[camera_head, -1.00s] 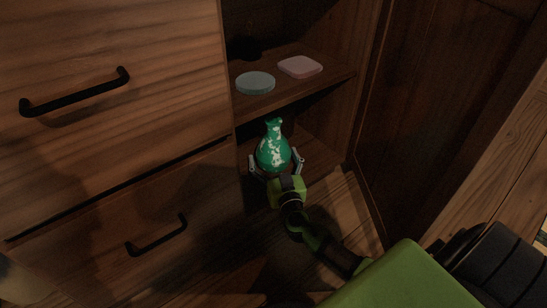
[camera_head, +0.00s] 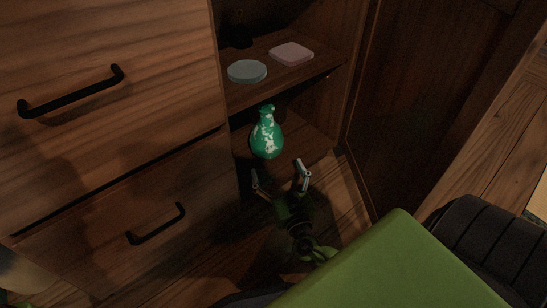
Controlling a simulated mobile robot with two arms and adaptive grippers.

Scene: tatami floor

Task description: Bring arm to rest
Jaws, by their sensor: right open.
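My right gripper (camera_head: 280,177) is open and empty in front of the cabinet's lower compartment, with its two fingers spread apart. A green and white vase (camera_head: 266,141) stands upright inside the lower compartment, just beyond the fingertips and apart from them. The right arm runs down from the gripper toward the bottom of the view, partly hidden by my green body part. My left gripper is not in view.
The wooden cabinet has an upper shelf (camera_head: 287,83) holding a round grey-blue disc (camera_head: 247,71), a pink square piece (camera_head: 291,54) and a dark object at the back. Two drawers with black handles (camera_head: 71,92) are shut on the left. An open door (camera_head: 430,110) stands on the right.

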